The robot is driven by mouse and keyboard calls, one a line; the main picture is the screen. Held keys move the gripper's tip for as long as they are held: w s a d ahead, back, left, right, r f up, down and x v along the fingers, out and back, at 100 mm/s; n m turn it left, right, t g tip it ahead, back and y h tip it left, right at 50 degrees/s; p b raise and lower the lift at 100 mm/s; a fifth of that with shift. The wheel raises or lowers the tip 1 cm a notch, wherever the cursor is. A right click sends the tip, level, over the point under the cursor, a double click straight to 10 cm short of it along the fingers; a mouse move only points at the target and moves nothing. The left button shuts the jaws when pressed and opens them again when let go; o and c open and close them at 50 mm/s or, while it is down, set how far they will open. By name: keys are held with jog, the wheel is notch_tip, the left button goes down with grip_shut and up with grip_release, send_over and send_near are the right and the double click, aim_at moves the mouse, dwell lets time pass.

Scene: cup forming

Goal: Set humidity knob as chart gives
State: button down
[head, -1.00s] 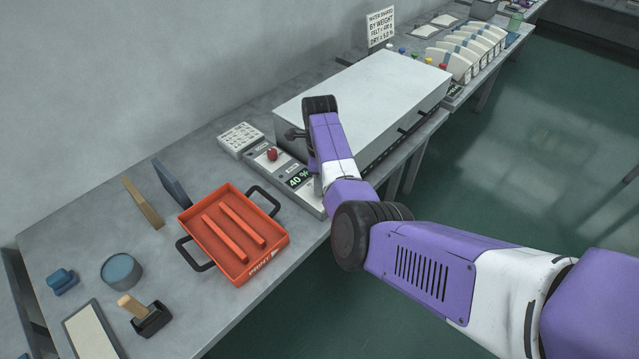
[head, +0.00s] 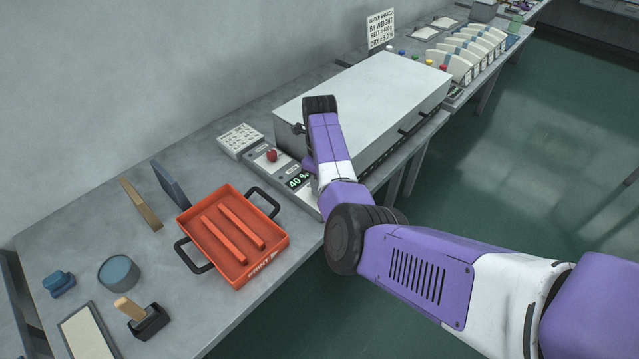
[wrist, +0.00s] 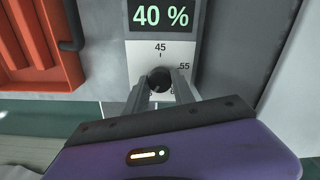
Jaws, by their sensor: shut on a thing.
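The humidity knob (wrist: 158,75) is a small dark round knob on a white dial plate (wrist: 138,57) marked 45 at the top and 55 at the right. Other marks are hidden behind the fingers. My gripper (wrist: 161,86) is shut on the knob, one finger on each side. Above the dial, the green display (wrist: 161,16) reads 40 %; it also shows in the head view (head: 297,181). In the head view my arm hides the knob and the fingers. A white chart card (head: 240,141) stands behind the panel, its print too small to read.
A red knob or button (head: 271,155) sits on the same panel. An orange tray (head: 185,222) with black handles stands left of it. A large pale box-like machine (head: 375,85) stands right. A sign (head: 380,28) about water shares stands behind it.

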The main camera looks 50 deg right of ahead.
jog(key=c, duration=1.1)
grip_release()
jog(key=shift+o, duration=0.2)
jog(key=shift+r+b, duration=0.55)
jog(key=shift+r, duration=3.4)
